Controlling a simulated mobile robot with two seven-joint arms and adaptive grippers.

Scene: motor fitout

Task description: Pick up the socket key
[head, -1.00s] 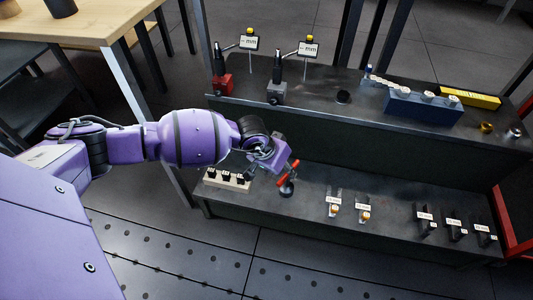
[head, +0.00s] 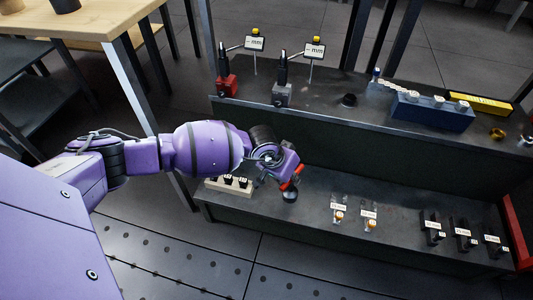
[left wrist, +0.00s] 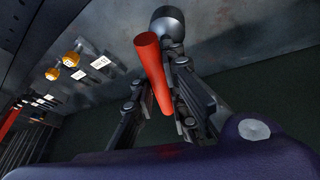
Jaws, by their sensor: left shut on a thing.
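The socket key, with its red handle (head: 291,178), is at my left gripper (head: 288,176) above the left part of the lower shelf. In the left wrist view the red handle (left wrist: 152,68) runs between the fingers of my left gripper (left wrist: 165,85), which is shut on it. A dark round piece (head: 290,195) shows just below the handle in the head view; I cannot tell whether it belongs to the key or stands on the shelf. The fingertips are mostly hidden in the head view. My right gripper is not in view.
A pale block with dark pieces (head: 222,188) sits left of the gripper on the lower shelf (head: 310,232). Clear holders with orange-topped parts (head: 339,215) and several black holders (head: 432,228) stand to the right. A blue block (head: 430,113) sits on the upper shelf.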

